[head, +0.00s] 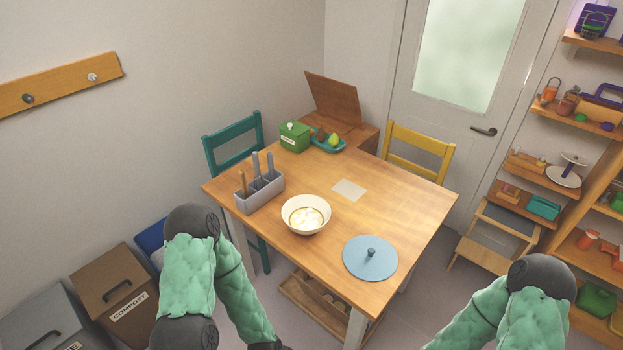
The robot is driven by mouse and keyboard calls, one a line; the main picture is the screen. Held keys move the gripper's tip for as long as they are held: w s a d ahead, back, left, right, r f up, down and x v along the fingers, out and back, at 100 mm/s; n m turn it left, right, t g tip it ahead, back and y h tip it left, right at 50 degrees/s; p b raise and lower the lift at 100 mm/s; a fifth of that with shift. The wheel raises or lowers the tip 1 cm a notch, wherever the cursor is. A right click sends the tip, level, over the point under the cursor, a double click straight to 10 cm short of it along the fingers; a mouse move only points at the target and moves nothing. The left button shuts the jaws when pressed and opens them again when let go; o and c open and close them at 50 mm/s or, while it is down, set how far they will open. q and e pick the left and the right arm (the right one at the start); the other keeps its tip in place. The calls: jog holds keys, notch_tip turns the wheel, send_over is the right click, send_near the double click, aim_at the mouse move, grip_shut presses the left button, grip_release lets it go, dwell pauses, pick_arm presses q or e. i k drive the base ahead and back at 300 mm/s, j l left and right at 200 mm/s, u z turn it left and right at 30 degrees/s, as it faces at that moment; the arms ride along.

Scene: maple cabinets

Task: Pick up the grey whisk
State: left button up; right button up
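A grey utensil holder (262,199) stands on the left part of the wooden table (408,203). Several handles stick up from it: a brown handle (242,183) at its left and grey handles (256,165) further right. The heads of these utensils are hidden inside the holder, so I cannot tell which one is the grey whisk. No whisk head shows anywhere in view. My two arms show at the bottom left and bottom right, below the table in the picture.
A white bowl (306,226) with pale contents stands right of the holder. A blue round lid (370,270) lies near the front right. A green box (295,136), a teal dish (329,146) and a pale card (349,190) are further back. Chairs stand at the left and back.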

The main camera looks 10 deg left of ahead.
aim_at(256, 166)
jog(key=i+j+z, duration=0.1)
jog(key=j+z, duration=0.65)
jog(key=z, duration=0.15)
jog(key=j+z, duration=0.45)
jog(key=k+j+z, duration=0.1)
jog(key=j+z, duration=0.35)
jog(key=l, duration=0.1)
